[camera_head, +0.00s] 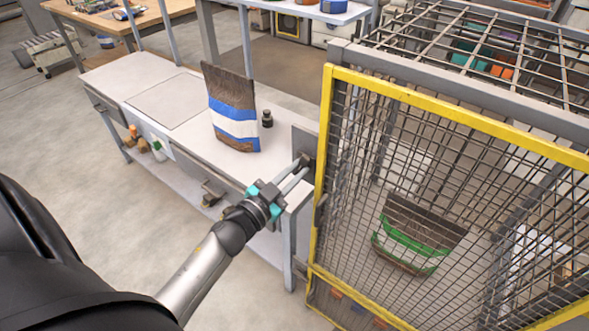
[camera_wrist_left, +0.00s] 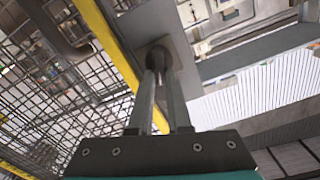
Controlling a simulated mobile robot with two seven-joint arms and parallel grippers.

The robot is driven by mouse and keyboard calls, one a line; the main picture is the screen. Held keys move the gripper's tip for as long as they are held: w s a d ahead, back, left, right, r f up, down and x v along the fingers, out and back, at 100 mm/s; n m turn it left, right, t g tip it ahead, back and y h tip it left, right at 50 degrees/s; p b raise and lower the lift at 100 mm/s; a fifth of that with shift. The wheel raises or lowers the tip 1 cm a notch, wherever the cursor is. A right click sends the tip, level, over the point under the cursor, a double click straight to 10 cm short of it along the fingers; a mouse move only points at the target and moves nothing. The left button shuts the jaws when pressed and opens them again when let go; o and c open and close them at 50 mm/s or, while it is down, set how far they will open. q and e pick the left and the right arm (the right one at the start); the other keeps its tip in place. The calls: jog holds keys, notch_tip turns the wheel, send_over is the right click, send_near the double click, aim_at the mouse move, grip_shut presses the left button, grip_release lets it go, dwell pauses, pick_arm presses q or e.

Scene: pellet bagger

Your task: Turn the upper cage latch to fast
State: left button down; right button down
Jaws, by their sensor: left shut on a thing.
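The cage (camera_head: 450,190) has a yellow-framed mesh door and stands on the right. A dark latch (camera_head: 308,159) sits on a grey plate beside the upright of the yellow frame. My left gripper (camera_head: 301,167) reaches it from the lower left, with its long fingers shut on it. In the left wrist view the round dark latch (camera_wrist_left: 158,54) shows between the fingertips (camera_wrist_left: 158,72), against the grey plate. The fingers partly cover the latch, so I cannot tell which way it is turned. My right gripper is in neither view.
A white bench (camera_head: 180,100) carries a brown bag with blue and white bands (camera_head: 232,110) and a small dark bottle (camera_head: 267,119). A brown and green bag (camera_head: 415,235) is inside the cage behind the mesh. Floor is clear at the lower left.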

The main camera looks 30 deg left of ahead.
pick_arm(q)
jog(key=shift+d+f+m+b, duration=0.2)
jog(key=shift+m+b, duration=0.1)
jog(key=shift+m, duration=2.05)
jog(key=shift+d+f+m+b, duration=0.15)
jog(key=shift+m+b, duration=0.15)
jog(key=shift+m, duration=2)
jog(key=shift+d+f+m+b, duration=0.1)
jog(key=shift+f+m+b, duration=0.15)
jog(key=shift+m, duration=2.1)
jog(key=c, duration=0.9)
grip_release()
jog(key=shift+o, duration=0.2)
jog(key=shift+s, duration=0.15)
